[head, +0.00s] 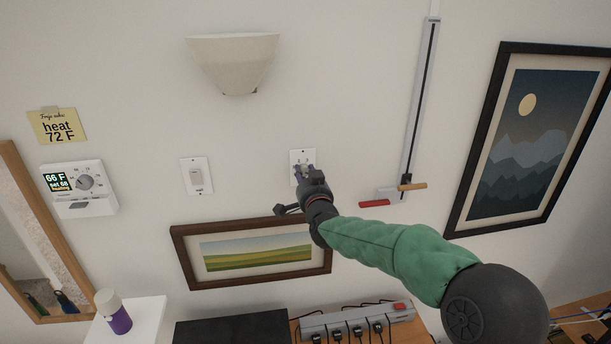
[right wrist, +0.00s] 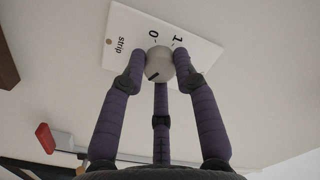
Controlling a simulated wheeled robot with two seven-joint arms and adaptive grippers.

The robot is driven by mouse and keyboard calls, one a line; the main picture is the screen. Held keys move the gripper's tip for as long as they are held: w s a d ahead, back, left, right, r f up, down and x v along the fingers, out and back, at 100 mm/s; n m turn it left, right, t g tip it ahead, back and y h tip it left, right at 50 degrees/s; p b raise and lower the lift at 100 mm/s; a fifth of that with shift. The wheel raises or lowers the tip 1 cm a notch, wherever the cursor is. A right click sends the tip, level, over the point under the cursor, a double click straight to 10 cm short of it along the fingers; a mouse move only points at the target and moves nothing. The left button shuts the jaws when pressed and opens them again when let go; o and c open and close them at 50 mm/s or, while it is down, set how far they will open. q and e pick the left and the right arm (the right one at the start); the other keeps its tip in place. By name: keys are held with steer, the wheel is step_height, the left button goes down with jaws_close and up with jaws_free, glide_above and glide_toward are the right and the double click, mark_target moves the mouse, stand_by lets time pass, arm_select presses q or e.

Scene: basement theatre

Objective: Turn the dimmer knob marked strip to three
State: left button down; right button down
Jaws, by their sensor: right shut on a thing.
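The dimmer plate marked strip (right wrist: 118,46) is white and shows 0 and 1 in the right wrist view; any other numbers are hidden. Its round grey knob (right wrist: 158,62) has a dark pointer line, seen at the knob's lower left in that view. My right gripper (right wrist: 161,72) is shut on the knob, with its fingers around it. In the head view, the plate (head: 302,155) is on the wall, and my right gripper (head: 304,176) covers its lower part and the knob. My left gripper is not in view.
A wall switch (head: 196,176) and a thermostat (head: 80,188) are left of the plate. A framed landscape (head: 254,254) hangs just below my right gripper. A vertical slider track (head: 420,110) with a red-ended lever (head: 374,203) is at right. Wall above the plate is clear.

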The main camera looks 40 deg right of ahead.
steer(key=n, duration=0.3)
steer(key=shift+a+f+n, duration=0.1)
steer(key=shift+n, duration=0.2)
steer(key=n+p, duration=0.1)
steer(key=n, duration=0.3)
steer(key=shift+p, duration=0.4)
steer(key=n+p, duration=0.2)
steer(key=n, duration=0.3)
steer(key=shift+n+g, duration=0.3)
steer(key=shift+f+n+p, duration=0.1)
steer(key=shift+n+p, duration=1)
steer(key=shift+n, duration=1.1)
steer(key=c, duration=0.9)
jaws_free()
steer(key=shift+c, duration=0.2)
